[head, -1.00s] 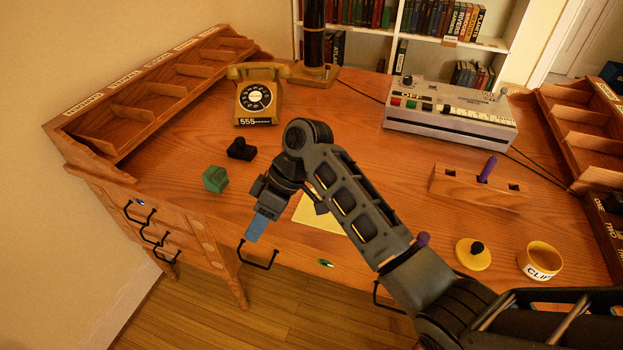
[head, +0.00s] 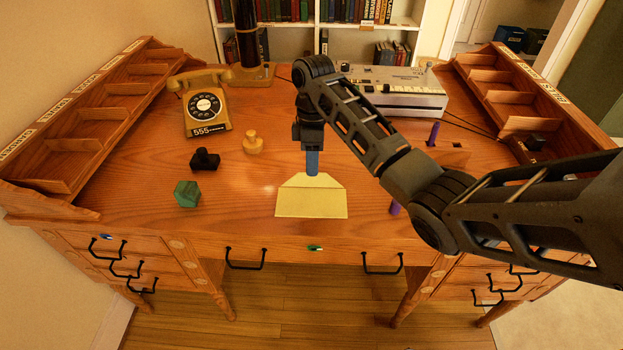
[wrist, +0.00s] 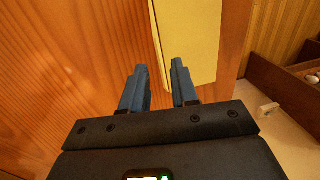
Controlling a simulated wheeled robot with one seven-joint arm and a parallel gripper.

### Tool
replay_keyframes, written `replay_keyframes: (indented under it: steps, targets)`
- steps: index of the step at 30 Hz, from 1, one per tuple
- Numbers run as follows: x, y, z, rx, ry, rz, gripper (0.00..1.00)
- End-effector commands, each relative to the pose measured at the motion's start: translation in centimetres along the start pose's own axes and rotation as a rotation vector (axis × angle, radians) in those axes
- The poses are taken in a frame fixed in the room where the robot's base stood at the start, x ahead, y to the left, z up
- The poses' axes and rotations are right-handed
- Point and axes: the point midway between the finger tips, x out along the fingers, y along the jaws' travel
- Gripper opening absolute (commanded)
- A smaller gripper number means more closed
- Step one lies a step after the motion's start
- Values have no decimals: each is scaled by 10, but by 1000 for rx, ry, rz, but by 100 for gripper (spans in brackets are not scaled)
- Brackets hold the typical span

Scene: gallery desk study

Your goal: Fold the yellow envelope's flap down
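The yellow envelope (head: 311,204) lies on the desk near its front edge. Its tapered flap (head: 313,181) extends from the far side, away from the drawers, and is not folded over the body. My gripper (head: 312,173) points down at the flap's far edge; I cannot tell whether it touches. In the wrist view, the two blue fingers of my gripper (wrist: 159,66) are apart with nothing held between them. The envelope (wrist: 192,40) shows there beyond and right of the fingertips, with a pale strip along its left side.
Left of the envelope are a green block (head: 187,194), a black piece (head: 205,159) and a yellow knobbed piece (head: 253,143). A telephone (head: 205,106) and a grey machine (head: 390,90) stand behind. A purple peg (head: 434,134) is at the right.

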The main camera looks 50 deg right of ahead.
Motion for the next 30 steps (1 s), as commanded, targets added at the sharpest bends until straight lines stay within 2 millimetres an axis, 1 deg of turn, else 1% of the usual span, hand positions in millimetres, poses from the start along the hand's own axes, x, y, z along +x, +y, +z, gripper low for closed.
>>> replay_keyframes:
  steps: [1, 7, 11, 17, 25, 26, 30]
  targets:
    - [13, 0, 0, 0, 0, -2, 29]
    - [34, -1, 0, 1, 0, -2, 29]
    - [40, 0, 0, 1, 1, 0, 29]
    - [40, 0, 0, 1, 1, 0, 28]
    - [40, 0, 0, 1, 1, 0, 2]
    - [40, 0, 0, 1, 1, 0, 0]
    - [40, 0, 0, 1, 1, 0, 0]
